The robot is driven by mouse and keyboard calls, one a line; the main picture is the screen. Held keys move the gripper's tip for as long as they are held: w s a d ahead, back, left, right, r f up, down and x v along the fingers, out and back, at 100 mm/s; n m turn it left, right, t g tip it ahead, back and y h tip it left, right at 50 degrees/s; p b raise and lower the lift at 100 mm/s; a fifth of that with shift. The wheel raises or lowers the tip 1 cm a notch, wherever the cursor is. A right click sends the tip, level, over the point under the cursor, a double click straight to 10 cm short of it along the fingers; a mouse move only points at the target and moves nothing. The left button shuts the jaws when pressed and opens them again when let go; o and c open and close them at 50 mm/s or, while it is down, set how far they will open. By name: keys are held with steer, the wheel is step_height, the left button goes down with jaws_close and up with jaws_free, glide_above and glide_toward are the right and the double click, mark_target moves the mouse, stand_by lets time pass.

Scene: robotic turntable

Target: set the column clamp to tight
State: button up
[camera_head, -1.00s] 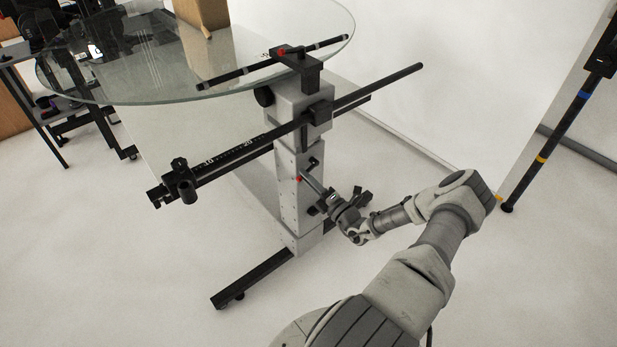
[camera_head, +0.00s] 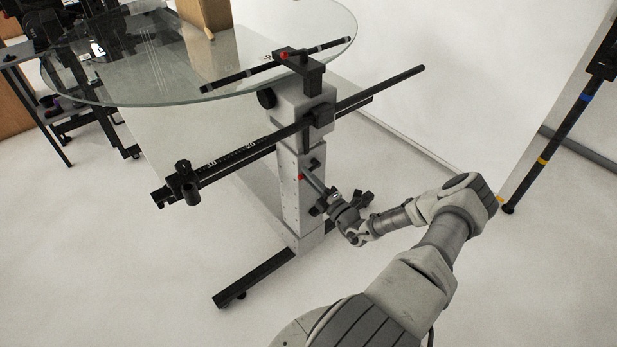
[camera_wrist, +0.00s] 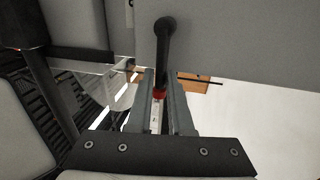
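The column clamp is a short black lever with a red end (camera_head: 300,177) on the front of the grey column (camera_head: 290,210). In the wrist view, the black lever (camera_wrist: 164,48) runs down from a thick round head to its red end (camera_wrist: 159,93). My gripper (camera_head: 311,183) is at the column, with its fingers reaching up to the lever. In the wrist view, the two fingers of my gripper (camera_wrist: 160,88) stand on either side of the red end. No clear gap shows beside it, but whether they press on it cannot be told.
A round glass top (camera_head: 240,85) sits over the column, with a second red-tipped clamp (camera_head: 284,56) above. A black cross rail (camera_head: 380,88) passes the column above my gripper. The black foot (camera_head: 250,280) lies on the floor. A banded pole (camera_head: 558,130) stands right.

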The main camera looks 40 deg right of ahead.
steer(key=o, duration=0.4)
steer(key=shift+c, duration=0.2)
steer(key=p+v, duration=0.2)
steer(key=v, duration=1.5)
steer(key=shift+s, duration=0.2)
steer(key=shift+r, duration=0.1)
